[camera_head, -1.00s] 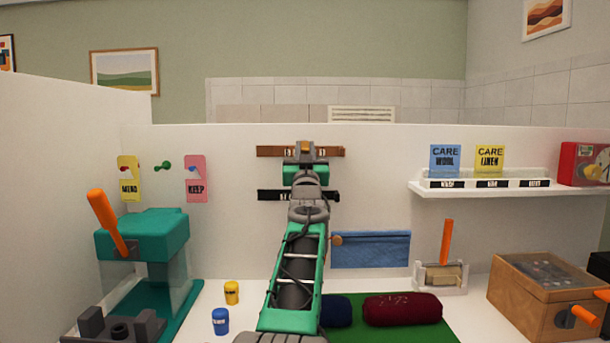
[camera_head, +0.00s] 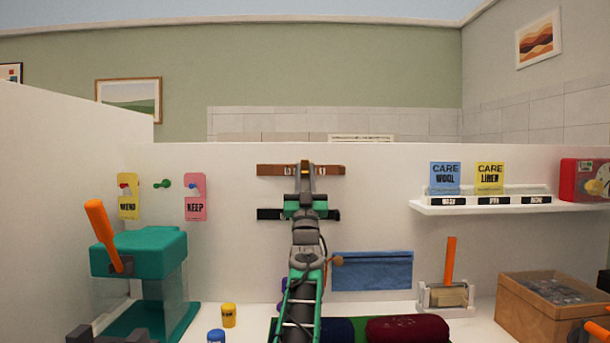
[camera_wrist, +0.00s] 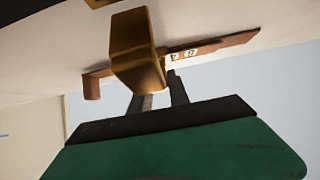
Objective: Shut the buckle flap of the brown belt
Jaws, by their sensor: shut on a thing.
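The brown belt (camera_head: 271,170) runs level along the upper part of the white back panel, with pale letters beside its middle. It also shows in the wrist view (camera_wrist: 230,44). A brass-coloured buckle flap (camera_wrist: 137,45) stands out from the belt in the wrist view. My gripper (camera_head: 305,172) is at the middle of the belt. In the wrist view its two narrow fingers (camera_wrist: 162,88) reach up to the flap and are shut on it. The flap hides part of the belt and the fingertips.
A black belt (camera_head: 267,214) hangs just below, partly behind my arm. A blue cloth (camera_head: 372,270) hangs lower right. A white shelf (camera_head: 480,207) with care cards juts out at right. Yellow (camera_head: 129,201) and pink (camera_head: 195,207) tags hang at left. The panel above the brown belt is clear.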

